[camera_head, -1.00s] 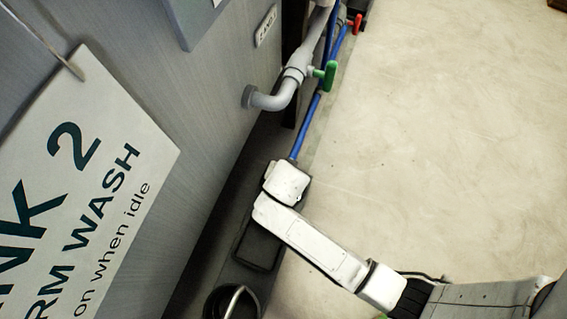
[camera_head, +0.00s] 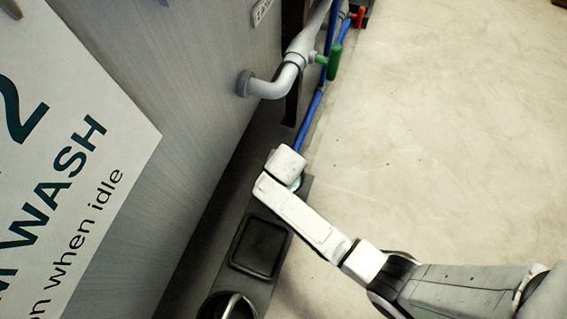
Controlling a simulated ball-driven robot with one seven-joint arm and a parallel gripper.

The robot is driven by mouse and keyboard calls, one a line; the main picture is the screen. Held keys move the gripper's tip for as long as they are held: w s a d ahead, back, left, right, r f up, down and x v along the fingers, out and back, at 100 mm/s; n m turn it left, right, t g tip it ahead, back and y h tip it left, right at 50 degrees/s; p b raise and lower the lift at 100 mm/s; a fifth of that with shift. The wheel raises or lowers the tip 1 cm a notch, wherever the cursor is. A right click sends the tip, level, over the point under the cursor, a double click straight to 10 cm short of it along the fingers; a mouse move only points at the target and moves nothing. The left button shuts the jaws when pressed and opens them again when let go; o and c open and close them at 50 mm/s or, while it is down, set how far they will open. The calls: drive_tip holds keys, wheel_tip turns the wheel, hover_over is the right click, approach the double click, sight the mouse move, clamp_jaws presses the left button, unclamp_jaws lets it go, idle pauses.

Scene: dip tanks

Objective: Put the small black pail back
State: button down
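The small black pail (camera_head: 211,308) is at the bottom edge of the view, partly cut off. Its pale curved handle stands up over the rim. A shallow black square tray or pad (camera_head: 260,248) lies on the dark grey strip beside the tank, just above the pail in the picture. It looks empty. My white arm reaches in from the lower right, and its end block is above the tray in the picture. My gripper's fingers are hidden behind that block, so I cannot see whether they hold anything.
The grey tank wall (camera_head: 190,110) with a large white sign (camera_head: 75,160) fills the left. A grey pipe (camera_head: 270,88) with a green valve handle (camera_head: 334,62) juts from it. A blue hose (camera_head: 309,121) runs along the strip. Pale floor (camera_head: 450,130) on the right is clear.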

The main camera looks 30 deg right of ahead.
drive_tip(key=shift+w, duration=0.1)
drive_tip(key=c, duration=0.9)
unclamp_jaws()
drive_tip(key=p+v, duration=0.6)
drive_tip(key=v, duration=0.6)
drive_tip(key=s+d+r+n+g, duration=0.1)
drive_tip(key=s+d+r+n, duration=0.2)
drive_tip(key=s, duration=0.3)
drive_tip(key=s+d+r+n+g+y, duration=0.1)
drive_tip(key=s+d+r+n, duration=0.1)
drive_tip(key=s, duration=0.4)
drive_tip(key=s+d+r+n+g+y, duration=0.1)
drive_tip(key=s+d+r+n, duration=0.2)
drive_tip(key=s, duration=0.4)
drive_tip(key=shift+d+r+n, duration=0.2)
drive_tip(key=shift+r+n, duration=0.15)
drive_tip(key=shift+n, duration=0.35)
drive_tip(key=shift+d+r+n, duration=0.15)
drive_tip(key=shift+r+n, duration=0.15)
drive_tip(key=shift+n, duration=0.4)
wheel_tip(320, 180, up, 30)
drive_tip(key=p, duration=3)
